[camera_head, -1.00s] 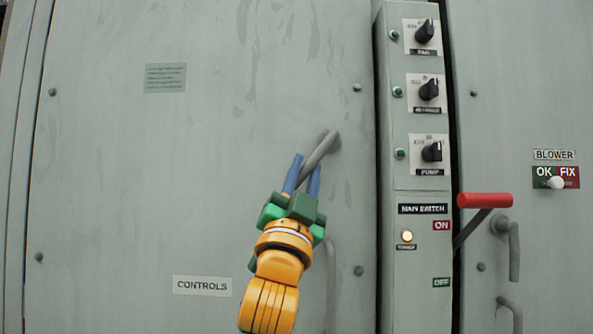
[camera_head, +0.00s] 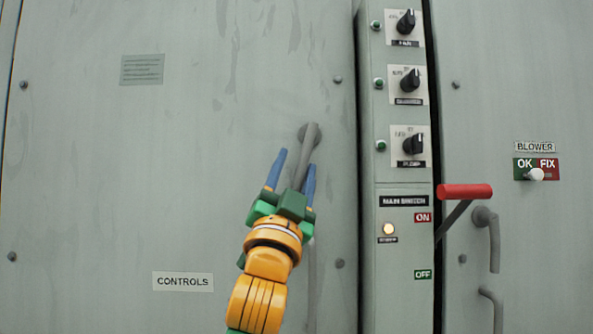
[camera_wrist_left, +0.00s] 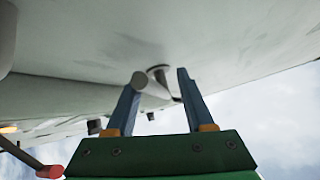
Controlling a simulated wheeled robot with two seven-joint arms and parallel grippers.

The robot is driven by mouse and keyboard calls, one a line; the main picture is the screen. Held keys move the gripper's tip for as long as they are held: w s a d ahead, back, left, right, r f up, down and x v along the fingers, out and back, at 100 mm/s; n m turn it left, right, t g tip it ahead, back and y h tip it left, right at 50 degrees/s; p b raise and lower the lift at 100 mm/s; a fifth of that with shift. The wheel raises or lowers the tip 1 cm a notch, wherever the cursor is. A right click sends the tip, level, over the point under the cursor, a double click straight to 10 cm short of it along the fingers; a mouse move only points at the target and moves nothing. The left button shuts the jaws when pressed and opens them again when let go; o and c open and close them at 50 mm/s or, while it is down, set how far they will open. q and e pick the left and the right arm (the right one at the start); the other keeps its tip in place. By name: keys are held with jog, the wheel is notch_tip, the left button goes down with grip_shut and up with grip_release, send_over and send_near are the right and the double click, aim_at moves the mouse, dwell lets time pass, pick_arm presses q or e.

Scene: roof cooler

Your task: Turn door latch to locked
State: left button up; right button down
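The door latch (camera_head: 305,160) is a grey handle on the CONTROLS door (camera_head: 180,190). It hangs down from its round pivot, nearly upright, its lower end tilted slightly left. My left gripper (camera_head: 296,170) reaches up from below with its two blue fingers apart, one on each side of the handle's lower part. In the left wrist view the gripper (camera_wrist_left: 157,92) also shows open, with the latch pivot (camera_wrist_left: 158,71) beyond and between the fingertips. A rounded grey end shows by the left fingertip there; I cannot tell whether they touch. My right gripper is not in view.
A grey door pull (camera_head: 312,285) stands below the latch. To the right, a narrow panel carries several black knobs, one marked PUMP (camera_head: 413,145). The red main switch lever (camera_head: 465,191) sticks out, with another grey door handle (camera_head: 492,235) beside it.

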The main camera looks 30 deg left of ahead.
pick_arm(q)
jog(key=shift+s+d+f+b, duration=0.25)
jog(key=shift+s+f+b, duration=0.15)
jog(key=shift+f+b, duration=0.2)
jog(key=shift+s+d+f+b, duration=0.25)
jog(key=shift+s+f+b, duration=0.1)
jog(key=shift+f+b, duration=0.25)
jog(key=b+v, duration=0.2)
jog(key=v, duration=0.1)
jog(key=b+v, duration=0.2)
jog(key=shift+d, duration=0.35)
jog(key=b, duration=0.3)
send_near(297, 178)
jog(key=v, duration=0.3)
jog(key=shift+s+d+f, duration=0.1)
jog(key=shift+d+f, duration=0.05)
jog(key=shift+d, duration=0.2)
